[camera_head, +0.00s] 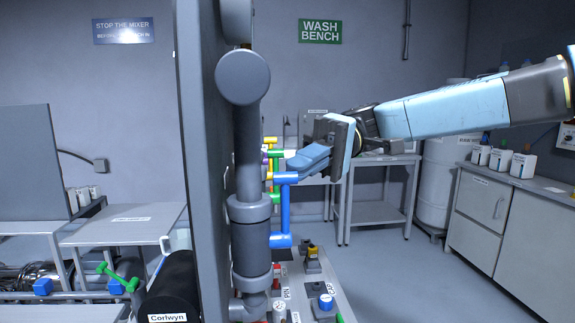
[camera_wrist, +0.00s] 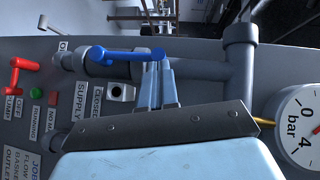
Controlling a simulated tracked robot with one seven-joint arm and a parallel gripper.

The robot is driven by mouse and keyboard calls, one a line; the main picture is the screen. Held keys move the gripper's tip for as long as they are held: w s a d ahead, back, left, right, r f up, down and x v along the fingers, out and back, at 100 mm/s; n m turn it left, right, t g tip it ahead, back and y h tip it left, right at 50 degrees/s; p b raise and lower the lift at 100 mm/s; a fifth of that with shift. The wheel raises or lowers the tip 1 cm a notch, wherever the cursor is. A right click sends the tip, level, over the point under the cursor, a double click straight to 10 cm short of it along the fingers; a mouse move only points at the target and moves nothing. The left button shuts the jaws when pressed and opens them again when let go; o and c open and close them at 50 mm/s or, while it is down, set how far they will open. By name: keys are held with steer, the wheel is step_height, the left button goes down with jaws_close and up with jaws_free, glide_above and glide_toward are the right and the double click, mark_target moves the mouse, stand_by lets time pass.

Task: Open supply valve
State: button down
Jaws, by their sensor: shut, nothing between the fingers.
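The supply valve has a blue lever (camera_wrist: 118,54) on a grey pipe along the panel. In the wrist view it runs across the picture, its right end at my fingertips. The SUPPLY label (camera_wrist: 80,100) and CLOSED label (camera_wrist: 97,101) are below it. In the head view the blue lever (camera_head: 285,208) stands beside the column of pipe, with a bend at each end. My gripper (camera_head: 296,163) is shut and empty, its tips close to the lever's upper end. In the wrist view my fingers (camera_wrist: 163,72) look shut too; I cannot tell whether they touch the lever.
A pressure gauge (camera_wrist: 302,120) is at the right of the wrist view. A red lever (camera_wrist: 22,75) and small buttons are at the left. A bench (camera_head: 382,213) stands farther back.

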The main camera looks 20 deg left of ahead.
steer(key=shift+s, duration=0.2)
stand_by(0.3)
steer(key=shift+w, duration=0.1)
steer(key=v, duration=1.4)
steer(key=shift+f, duration=0.1)
step_height(320, 180, down, 9)
steer(key=s+a+m+t, duration=0.2)
steer(key=s+m+t, duration=0.1)
steer(key=m+t, duration=0.1)
steer(key=d+f+m+t, duration=0.5)
steer(key=d+f, duration=0.1)
steer(key=f, duration=0.2)
steer(key=s+d+m+t+h, duration=0.1)
steer(key=d+t, duration=0.3)
steer(key=d, duration=0.7)
steer(key=s+d+m+t+h, duration=0.1)
steer(key=s+d+m+t, duration=0.2)
steer(key=d, duration=0.8)
steer(key=s+d+m+t+h, duration=0.1)
steer(key=d+m+t, duration=0.3)
steer(key=d, duration=0.7)
steer(key=shift+s+f+t+h, duration=0.4)
steer(key=shift+s+f+t, duration=0.1)
steer(key=shift+s+t, duration=0.15)
